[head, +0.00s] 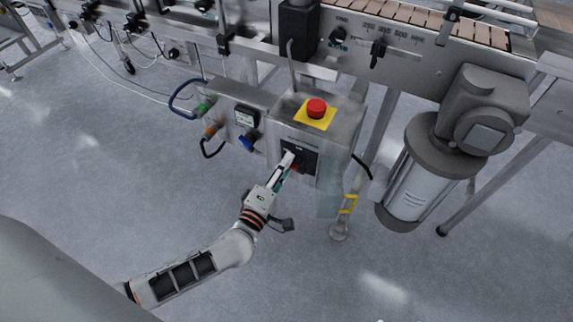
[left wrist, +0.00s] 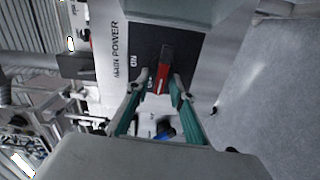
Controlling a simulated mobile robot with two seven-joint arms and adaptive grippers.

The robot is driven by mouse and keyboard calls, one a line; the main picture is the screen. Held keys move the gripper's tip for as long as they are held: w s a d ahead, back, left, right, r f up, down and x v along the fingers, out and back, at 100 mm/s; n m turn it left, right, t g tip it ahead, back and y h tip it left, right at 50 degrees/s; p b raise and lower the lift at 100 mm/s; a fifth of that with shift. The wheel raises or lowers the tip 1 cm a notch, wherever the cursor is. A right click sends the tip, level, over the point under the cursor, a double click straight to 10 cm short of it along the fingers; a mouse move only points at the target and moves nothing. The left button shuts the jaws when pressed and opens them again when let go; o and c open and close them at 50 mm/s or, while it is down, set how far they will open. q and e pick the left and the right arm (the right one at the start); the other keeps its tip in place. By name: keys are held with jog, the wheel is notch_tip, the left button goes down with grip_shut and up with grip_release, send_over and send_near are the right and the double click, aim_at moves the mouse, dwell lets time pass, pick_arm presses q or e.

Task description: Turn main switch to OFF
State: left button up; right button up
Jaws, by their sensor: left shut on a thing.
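The main switch is a red handle (left wrist: 161,75) on a black plate (left wrist: 185,45). The handle lies roughly up and down in that view, slightly tilted. My left gripper (left wrist: 160,86) has one finger on each side of the handle's near end and is shut on it. In the head view my left gripper (head: 289,158) reaches the black plate (head: 308,163) on the front of the grey control box (head: 340,140) and covers much of the switch. My right gripper is not in view.
A red emergency button (head: 316,108) on a yellow base tops the box. A side panel left of it has a green knob (head: 203,108), a gauge (head: 246,116) and a blue connector (head: 248,141). A motor (head: 480,115) stands right. Open floor lies in front.

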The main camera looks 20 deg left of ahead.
pick_arm(q)
jog(key=shift+s+d+f+n, duration=0.15)
jog(key=shift+d+n, duration=0.1)
jog(key=shift+n, duration=0.25)
jog(key=o, duration=1.1)
jog(key=shift+a, duration=0.15)
notch_tip(320, 180, up, 9)
jog(key=shift+f, duration=0.2)
jog(key=shift+w+d+r, duration=0.2)
jog(key=shift+d+r, duration=0.05)
jog(key=shift+r, duration=0.6)
jog(key=shift+a, duration=0.1)
